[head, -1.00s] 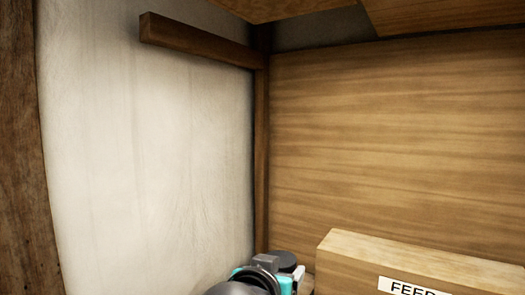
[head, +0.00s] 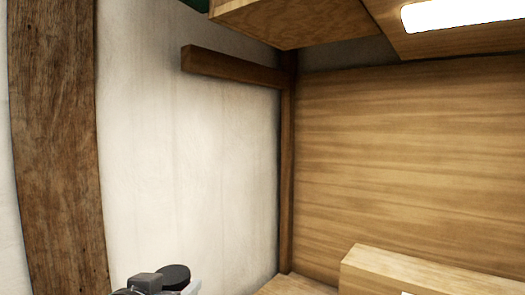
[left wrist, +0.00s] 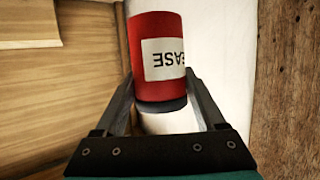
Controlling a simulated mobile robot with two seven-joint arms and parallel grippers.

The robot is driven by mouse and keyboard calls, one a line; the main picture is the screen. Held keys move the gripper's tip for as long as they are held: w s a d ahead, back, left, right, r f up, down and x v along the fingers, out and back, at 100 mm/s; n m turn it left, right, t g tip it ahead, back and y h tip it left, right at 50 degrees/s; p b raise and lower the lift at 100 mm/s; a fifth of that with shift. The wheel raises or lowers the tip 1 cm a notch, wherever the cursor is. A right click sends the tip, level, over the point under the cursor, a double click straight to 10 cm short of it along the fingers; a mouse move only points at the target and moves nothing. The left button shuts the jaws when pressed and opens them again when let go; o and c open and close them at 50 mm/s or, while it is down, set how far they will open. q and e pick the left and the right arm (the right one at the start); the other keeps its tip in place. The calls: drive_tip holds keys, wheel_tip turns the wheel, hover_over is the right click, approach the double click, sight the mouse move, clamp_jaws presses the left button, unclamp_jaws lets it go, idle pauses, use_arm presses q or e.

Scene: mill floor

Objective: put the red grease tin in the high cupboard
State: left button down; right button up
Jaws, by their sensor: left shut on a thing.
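The red grease tin (left wrist: 155,60) fills the upper middle of the left wrist view. It is red with a white label reading "EASE" upside down, and a dark band at its near end. My left gripper (left wrist: 160,85) is shut on it, one finger on each side. In the head view only the top of my left gripper (head: 160,283) shows at the bottom edge, with a dark round disc; the tin's red body is hidden there. A wooden cupboard (head: 290,22) hangs at the top of the head view; I see its side and underside, not its inside. My right gripper is out of view.
A wooden box (head: 420,275) with a mostly cut-off label stands at the lower right. A lit lamp (head: 460,12) is under the wooden panel at upper right. A dark beam (head: 235,68) juts along the white wall, and a thick post (head: 60,150) stands left.

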use_arm(q)
wheel_tip(320, 180, up, 22)
drive_tip(key=d+p, duration=0.1)
drive_tip(key=p, duration=1.7)
drive_tip(key=shift+w+d+r+m+h+p, duration=0.2)
drive_tip(key=shift+w+d+m+h+p, duration=0.1)
drive_tip(key=shift+d+h+p, duration=0.1)
